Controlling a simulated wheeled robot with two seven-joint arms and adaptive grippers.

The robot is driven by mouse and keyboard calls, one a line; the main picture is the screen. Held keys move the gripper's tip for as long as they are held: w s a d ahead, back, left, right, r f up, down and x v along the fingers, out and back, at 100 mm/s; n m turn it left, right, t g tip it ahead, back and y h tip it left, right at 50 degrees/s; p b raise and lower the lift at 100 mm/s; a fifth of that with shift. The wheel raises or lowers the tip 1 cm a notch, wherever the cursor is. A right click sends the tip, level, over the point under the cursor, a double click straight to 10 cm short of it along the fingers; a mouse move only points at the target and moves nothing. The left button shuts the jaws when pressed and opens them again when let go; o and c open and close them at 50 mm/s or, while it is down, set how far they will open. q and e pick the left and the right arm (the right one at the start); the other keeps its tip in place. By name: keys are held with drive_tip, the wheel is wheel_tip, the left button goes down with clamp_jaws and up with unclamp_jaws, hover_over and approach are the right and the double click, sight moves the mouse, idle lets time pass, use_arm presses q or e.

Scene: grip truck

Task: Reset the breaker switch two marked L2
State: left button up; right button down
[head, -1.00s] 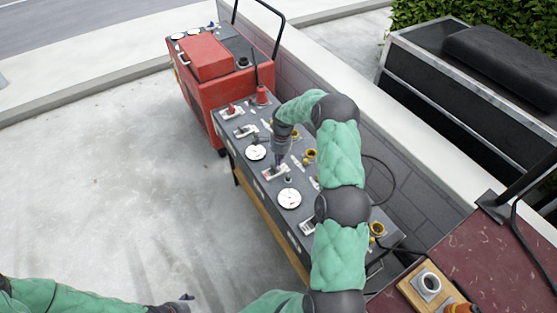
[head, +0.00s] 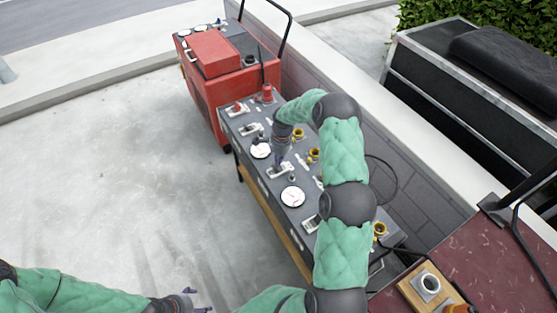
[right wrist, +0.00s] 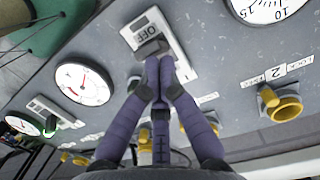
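A breaker switch (head: 272,175) with a white plate sits on the dark control panel (head: 228,128), between two round dials. In the right wrist view the breaker switch (right wrist: 170,35) shows an OFF label and a dark grey lever. My right gripper (right wrist: 158,68) has its fingertips together right at the lever, seemingly touching it; I see no lever between them. In the head view my right gripper (head: 281,164) points down at this switch. No L2 mark is legible. My left gripper (head: 197,300) is at the bottom edge, partly cut off, its fingertips apart and empty.
Other switches (head: 251,129), dials (head: 292,196) and yellow-ringed sockets (head: 380,229) share the panel. A red generator (head: 213,55) stands behind its far end. A low wall runs along the right. The concrete floor at left is clear.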

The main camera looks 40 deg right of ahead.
drive_tip(key=shift+r, duration=0.15)
idle(0.3)
drive_tip(key=shift+r+p, duration=0.5)
drive_tip(key=shift+r, duration=0.2)
drive_tip(key=d, duration=0.1)
drive_tip(key=d+r+p, duration=0.1)
drive_tip(key=d+r, duration=0.1)
drive_tip(key=shift+s+d+r, duration=0.1)
drive_tip(key=shift+s+d, duration=0.2)
drive_tip(key=shift+d, duration=0.1)
wheel_tip(320, 180, up, 8)
drive_tip(key=p, duration=0.3)
hover_over(280, 167)
drive_tip(key=shift+s+r, duration=0.15)
drive_tip(key=shift+r, duration=0.4)
